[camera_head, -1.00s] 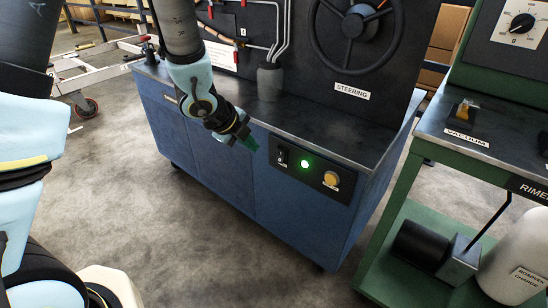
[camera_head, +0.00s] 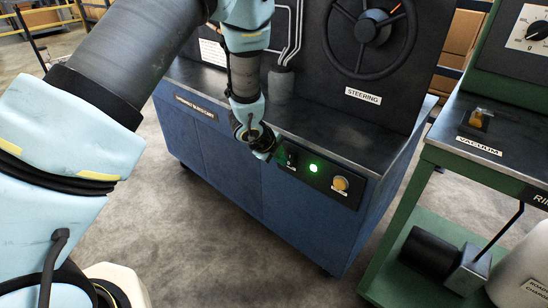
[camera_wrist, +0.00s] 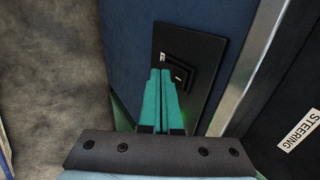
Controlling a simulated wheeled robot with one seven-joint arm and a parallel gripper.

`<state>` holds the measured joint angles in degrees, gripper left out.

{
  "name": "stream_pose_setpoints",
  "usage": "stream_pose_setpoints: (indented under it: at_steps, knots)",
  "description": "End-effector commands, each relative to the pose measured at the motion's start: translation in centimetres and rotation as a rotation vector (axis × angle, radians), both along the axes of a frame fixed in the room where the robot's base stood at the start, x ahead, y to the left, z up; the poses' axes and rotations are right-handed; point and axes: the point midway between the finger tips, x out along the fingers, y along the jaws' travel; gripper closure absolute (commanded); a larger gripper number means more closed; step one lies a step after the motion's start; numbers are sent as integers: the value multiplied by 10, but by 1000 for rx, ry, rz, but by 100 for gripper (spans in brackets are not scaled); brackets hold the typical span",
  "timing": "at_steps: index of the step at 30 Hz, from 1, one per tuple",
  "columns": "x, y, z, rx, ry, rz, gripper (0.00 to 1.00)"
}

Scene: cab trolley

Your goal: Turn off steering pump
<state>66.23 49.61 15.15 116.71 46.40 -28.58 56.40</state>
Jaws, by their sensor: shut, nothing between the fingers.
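The steering pump's control panel (camera_head: 325,176) is a black plate on the front of the blue cabinet (camera_head: 225,165). It carries a black rocker switch (camera_head: 291,158), a lit green lamp (camera_head: 314,168) and a yellow knob (camera_head: 341,183). My gripper (camera_head: 273,154) is at the panel's left end, close beside the switch. In the wrist view my gripper's teal fingers (camera_wrist: 161,75) are together and empty, with their tips over the lower left part of the switch (camera_wrist: 182,68). I cannot tell whether they touch it. The fingers partly hide the panel there.
The steering wheel (camera_head: 372,28) and a STEERING label (camera_head: 363,96) are on the upright black board above the worktop. A green trolley with a VACUUM label (camera_head: 479,146) stands at the right. Open concrete floor (camera_head: 225,235) lies in front of the cabinet.

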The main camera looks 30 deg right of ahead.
Motion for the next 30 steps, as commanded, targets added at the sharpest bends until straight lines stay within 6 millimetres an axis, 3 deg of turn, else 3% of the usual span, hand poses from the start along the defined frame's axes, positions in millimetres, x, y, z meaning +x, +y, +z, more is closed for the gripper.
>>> stream_pose_setpoints:
  at_steps: [23, 24, 30]
  knots:
    - [2, -11, -15, -63, -15, 0, 100]
    - [3, -11, -7, -59, -15, -1, 100]
    - [2, -11, -6, -59, -14, -1, 100]
